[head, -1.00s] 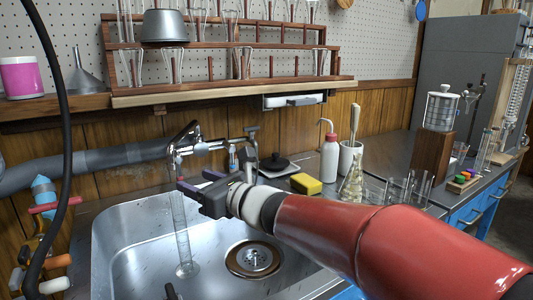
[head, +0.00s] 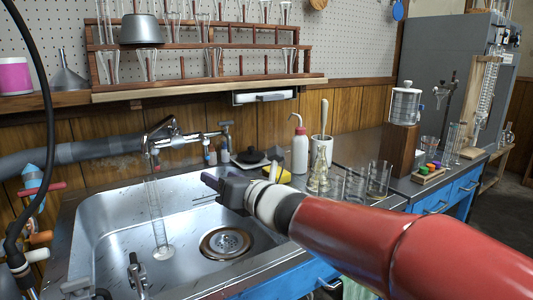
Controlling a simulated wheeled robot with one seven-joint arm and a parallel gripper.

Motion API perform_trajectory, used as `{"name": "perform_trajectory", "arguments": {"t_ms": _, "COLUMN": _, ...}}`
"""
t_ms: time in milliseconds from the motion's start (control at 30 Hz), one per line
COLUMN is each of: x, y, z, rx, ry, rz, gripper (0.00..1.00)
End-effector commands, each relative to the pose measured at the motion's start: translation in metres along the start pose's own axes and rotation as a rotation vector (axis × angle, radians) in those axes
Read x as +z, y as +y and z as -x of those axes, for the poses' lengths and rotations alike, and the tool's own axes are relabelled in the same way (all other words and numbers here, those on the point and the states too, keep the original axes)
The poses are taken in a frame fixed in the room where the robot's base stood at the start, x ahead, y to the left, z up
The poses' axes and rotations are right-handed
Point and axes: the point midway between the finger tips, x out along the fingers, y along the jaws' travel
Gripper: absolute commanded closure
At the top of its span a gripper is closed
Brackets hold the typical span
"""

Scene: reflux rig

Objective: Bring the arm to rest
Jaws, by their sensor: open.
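My gripper (head: 216,186) is on the end of my red arm (head: 350,235), which reaches in from the lower right. It hangs over the right part of the metal sink (head: 105,215), above and left of the drain (head: 226,243). The jaws point left and hold nothing that I can see. A tall glass cylinder (head: 157,222) stands in the sink, left of the gripper and apart from it. The faucet (head: 168,133) is behind the cylinder.
Right of the sink stand a yellow sponge (head: 284,174), a white wash bottle (head: 300,150), a flask (head: 319,172) and several beakers (head: 357,185). A wooden rack (head: 200,65) of glassware is on the wall above. The sink's left half is mostly clear.

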Motion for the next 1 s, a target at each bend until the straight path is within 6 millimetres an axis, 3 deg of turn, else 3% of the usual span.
{"name": "perform_trajectory", "arguments": {"t_ms": 267, "x": 0.002, "y": -0.056, "z": 0.051, "rx": -0.266, "ry": -0.050, "rz": -0.460, "gripper": 0.47}}
{"name": "perform_trajectory", "arguments": {"t_ms": 367, "x": -0.004, "y": -0.080, "z": 0.081, "rx": -0.393, "ry": -0.099, "rz": -0.705, "gripper": 0.47}}
{"name": "perform_trajectory", "arguments": {"t_ms": 467, "x": -0.019, "y": -0.103, "z": 0.125, "rx": -0.554, "ry": -0.189, "rz": -1.033, "gripper": 0.47}}
{"name": "perform_trajectory", "arguments": {"t_ms": 600, "x": -0.062, "y": -0.123, "z": 0.202, "rx": -0.812, "ry": -0.406, "rz": -1.599, "gripper": 0.47}}
{"name": "perform_trajectory", "arguments": {"t_ms": 800, "x": -0.141, "y": -0.103, "z": 0.294, "rx": -1.127, "ry": -0.828, "rz": -2.305, "gripper": 0.47}}
{"name": "perform_trajectory", "arguments": {"t_ms": 967, "x": -0.185, "y": -0.076, "z": 0.332, "rx": -1.292, "ry": -1.117, "rz": -2.617, "gripper": 0.47}}
{"name": "perform_trajectory", "arguments": {"t_ms": 1000, "x": -0.191, "y": -0.071, "z": 0.337, "rx": 1.278, "ry": 1.131, "rz": 2.581, "gripper": 0.47}}
